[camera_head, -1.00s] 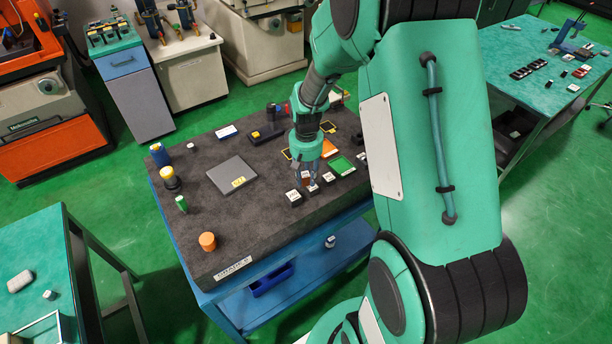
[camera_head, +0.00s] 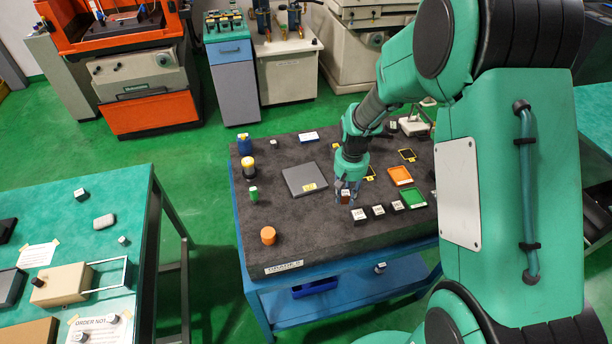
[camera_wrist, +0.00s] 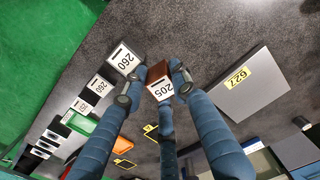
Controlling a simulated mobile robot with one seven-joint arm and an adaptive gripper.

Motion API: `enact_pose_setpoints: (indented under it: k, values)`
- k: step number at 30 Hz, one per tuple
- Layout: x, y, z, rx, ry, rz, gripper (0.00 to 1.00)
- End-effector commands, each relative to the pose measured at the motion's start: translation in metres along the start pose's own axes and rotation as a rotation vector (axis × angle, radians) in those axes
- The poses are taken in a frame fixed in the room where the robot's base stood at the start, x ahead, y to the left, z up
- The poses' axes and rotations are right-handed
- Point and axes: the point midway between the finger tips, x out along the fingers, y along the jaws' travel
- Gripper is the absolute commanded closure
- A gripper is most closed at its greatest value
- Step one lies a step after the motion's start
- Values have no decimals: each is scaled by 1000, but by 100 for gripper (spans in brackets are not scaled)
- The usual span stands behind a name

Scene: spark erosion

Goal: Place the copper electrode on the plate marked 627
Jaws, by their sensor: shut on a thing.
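My gripper (camera_wrist: 153,86) is shut on the copper electrode (camera_wrist: 157,72), a small brown block with a white label reading 205. In the head view, my gripper (camera_head: 347,190) holds the electrode (camera_head: 345,195) at the left end of a row of dark blocks. Whether the electrode touches the table is hard to tell. The plate marked 627 (camera_head: 300,176) is a flat grey slab with a yellow tag, lying left of my gripper on the dark tabletop. In the wrist view, the plate (camera_wrist: 247,92) is right of my fingers, and nothing lies on it.
Orange (camera_head: 400,175) and green (camera_head: 412,197) trays lie to the right. The tabletop between gripper and plate looks clear.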

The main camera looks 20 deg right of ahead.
Motion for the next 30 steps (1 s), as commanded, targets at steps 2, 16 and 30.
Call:
enact_pose_setpoints:
  k: [2, 16, 30]
  values:
    - [-5, -22, -6, -37, 1, 0, 100]
    - [-9, -91, -18, -150, 2, -2, 100]
    - [-8, -92, -20, -153, 2, -2, 100]
